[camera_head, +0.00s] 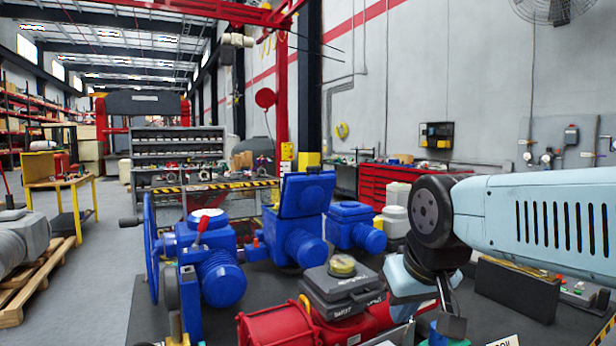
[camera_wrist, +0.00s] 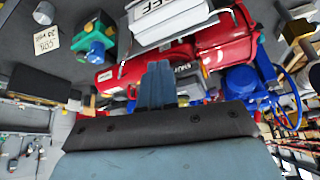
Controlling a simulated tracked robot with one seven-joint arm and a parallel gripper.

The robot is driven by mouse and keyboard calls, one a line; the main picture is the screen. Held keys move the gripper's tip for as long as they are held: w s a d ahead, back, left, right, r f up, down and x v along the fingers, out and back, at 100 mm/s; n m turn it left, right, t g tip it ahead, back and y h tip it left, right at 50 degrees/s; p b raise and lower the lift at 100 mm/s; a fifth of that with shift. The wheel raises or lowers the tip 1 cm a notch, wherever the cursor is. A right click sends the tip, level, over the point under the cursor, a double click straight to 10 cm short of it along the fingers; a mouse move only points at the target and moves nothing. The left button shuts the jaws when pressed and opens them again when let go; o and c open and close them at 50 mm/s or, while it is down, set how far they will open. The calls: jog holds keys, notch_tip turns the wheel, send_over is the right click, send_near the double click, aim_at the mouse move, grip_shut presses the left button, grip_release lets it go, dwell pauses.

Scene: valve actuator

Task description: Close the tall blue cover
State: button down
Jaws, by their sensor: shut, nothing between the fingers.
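The tall blue cover (camera_head: 306,194) stands raised, nearly upright, on top of a blue actuator body (camera_head: 293,238) in the middle of the head view. Its hinge side is too small to make out. My gripper (camera_wrist: 157,72) shows in the wrist view with its narrow fingers together and nothing between them. In the head view my arm bends down at the lower right, well to the right of the cover and nearer the camera. I cannot pick out the cover in the wrist view.
A red actuator (camera_head: 277,326) with a dark box (camera_head: 343,290) on top lies in front of the blue one. Another blue actuator (camera_head: 220,278) with a red lever and handwheel stands left. A smaller blue unit (camera_head: 354,226) stands right. Space above the cover is clear.

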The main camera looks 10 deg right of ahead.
jog(key=shift+w+d, duration=0.1)
jog(key=shift+d, duration=0.1)
jog(key=w+d+r+n+t, duration=0.2)
jog(key=w+r+n+t, duration=0.1)
jog(key=w, duration=0.8)
jog(key=w+d+r+n+t+h, duration=0.1)
jog(key=w+r+n+t, duration=0.15)
jog(key=w, duration=0.75)
jog(key=w+d+r+n+t, duration=0.2)
jog(key=w+r+n+t, duration=0.15)
jog(key=w, duration=0.75)
jog(key=w+f+n+t+y, duration=0.2)
jog(key=w+n+t+y, duration=0.55)
jog(key=w+n, duration=0.8)
jog(key=w+a+r+m, duration=0.1)
jog(key=w+a+r, duration=0.1)
jog(key=w, duration=0.6)
jog(key=w+a+r+m, duration=0.2)
jog(key=w+r, duration=0.1)
jog(key=w, duration=0.5)
jog(key=shift+a+r+g, duration=0.35)
jog(key=shift+r, duration=0.05)
